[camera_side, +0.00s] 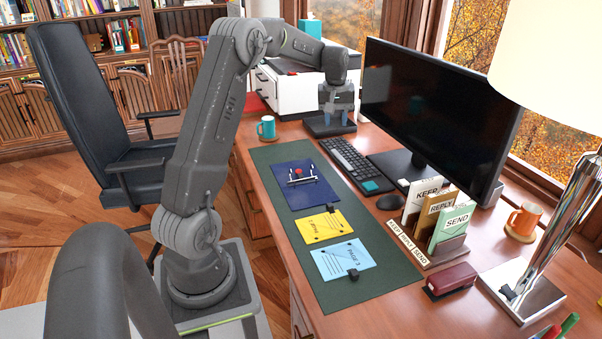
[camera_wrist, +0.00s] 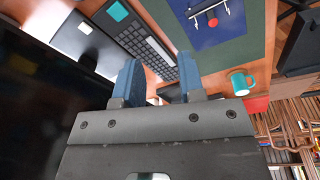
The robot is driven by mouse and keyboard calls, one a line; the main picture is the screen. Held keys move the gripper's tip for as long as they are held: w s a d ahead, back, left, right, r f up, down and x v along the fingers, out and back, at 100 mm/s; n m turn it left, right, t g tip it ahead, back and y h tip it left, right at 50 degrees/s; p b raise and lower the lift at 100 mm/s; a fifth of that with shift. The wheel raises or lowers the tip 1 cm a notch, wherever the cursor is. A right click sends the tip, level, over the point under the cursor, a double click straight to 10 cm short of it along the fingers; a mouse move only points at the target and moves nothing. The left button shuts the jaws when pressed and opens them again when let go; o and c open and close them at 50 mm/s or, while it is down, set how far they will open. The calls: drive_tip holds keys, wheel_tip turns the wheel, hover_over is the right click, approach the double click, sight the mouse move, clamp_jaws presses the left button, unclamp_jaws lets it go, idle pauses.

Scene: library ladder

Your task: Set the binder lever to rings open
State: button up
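The binder is a dark blue sheet (camera_side: 312,193) lying flat on the green desk mat, with a silver ring mechanism (camera_side: 300,180) near its middle. A red lever knob (camera_side: 299,172) sits at that mechanism. The wrist view shows the binder (camera_wrist: 222,35), with the red knob (camera_wrist: 212,22) near the top edge. Which setting the lever is in, and whether the rings are parted, is too small to tell. My gripper (camera_side: 335,119) is above the desk's far end, behind and right of the binder and well apart from it. Its blue fingers (camera_wrist: 157,62) stand apart with nothing between them.
A keyboard (camera_side: 349,160) and a large monitor (camera_side: 435,105) stand right of the binder. A teal mug (camera_side: 266,128) stands to its left at the back. Yellow (camera_side: 324,229) and light-blue (camera_side: 342,260) pages lie nearer on the mat (camera_side: 385,285). Space above the binder is clear.

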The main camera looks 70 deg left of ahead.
drive_tip(key=s+a+f+n, duration=0.2)
drive_tip(key=a+f+n, duration=0.1)
drive_tip(key=a+f, duration=0.5)
drive_tip(key=n+g+h, duration=0.1)
drive_tip(key=n, duration=0.1)
approach(301, 176)
wheel_tip(301, 176, down, 8)
drive_tip(key=shift+a+f, duration=0.1)
drive_tip(key=shift+f, duration=0.05)
drive_tip(key=shift+c, duration=0.3)
